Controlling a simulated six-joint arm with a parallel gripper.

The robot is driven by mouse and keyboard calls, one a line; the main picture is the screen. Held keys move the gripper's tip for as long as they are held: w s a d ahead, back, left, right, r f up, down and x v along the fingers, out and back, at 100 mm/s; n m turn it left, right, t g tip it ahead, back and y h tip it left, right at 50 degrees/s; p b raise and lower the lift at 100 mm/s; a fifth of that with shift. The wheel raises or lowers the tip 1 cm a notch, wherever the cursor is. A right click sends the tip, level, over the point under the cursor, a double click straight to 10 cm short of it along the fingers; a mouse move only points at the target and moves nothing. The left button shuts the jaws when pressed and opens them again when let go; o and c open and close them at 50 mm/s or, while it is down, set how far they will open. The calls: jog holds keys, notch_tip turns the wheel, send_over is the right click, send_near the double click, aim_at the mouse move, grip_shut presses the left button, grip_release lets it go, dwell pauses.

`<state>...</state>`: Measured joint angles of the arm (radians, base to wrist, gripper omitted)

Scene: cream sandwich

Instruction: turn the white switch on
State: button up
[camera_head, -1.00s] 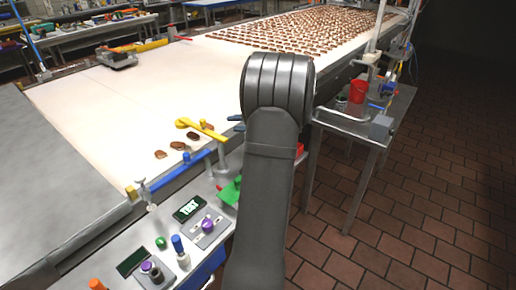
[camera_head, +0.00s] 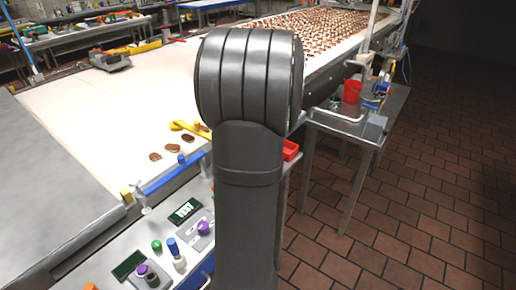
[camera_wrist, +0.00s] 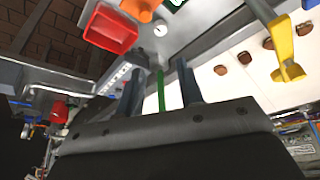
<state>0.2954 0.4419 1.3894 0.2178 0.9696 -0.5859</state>
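My gripper (camera_wrist: 160,80) shows in the wrist view with its two dark fingers apart. A thin green strip shows between the fingers; I cannot tell whether it lies between them or beyond them. A small white round part (camera_wrist: 160,30) sits on the grey surface beyond the fingertips, apart from them. I cannot tell for sure whether it is the white switch or which way it is set. In the head view my arm hides the gripper and part of the control panel (camera_head: 215,262).
The panel carries a purple knob (camera_head: 203,227), a green button (camera_head: 156,245) and a lit display (camera_head: 184,211). A red bin (camera_wrist: 110,27) and a yellow handle (camera_wrist: 284,50) flank the wrist view. A side table (camera_head: 393,104) holds a red bucket (camera_head: 352,91).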

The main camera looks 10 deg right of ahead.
jog(key=x, duration=1.6)
jog(key=shift+a+f, duration=0.1)
jog(key=shift+f, duration=0.05)
jog(key=c, duration=0.7)
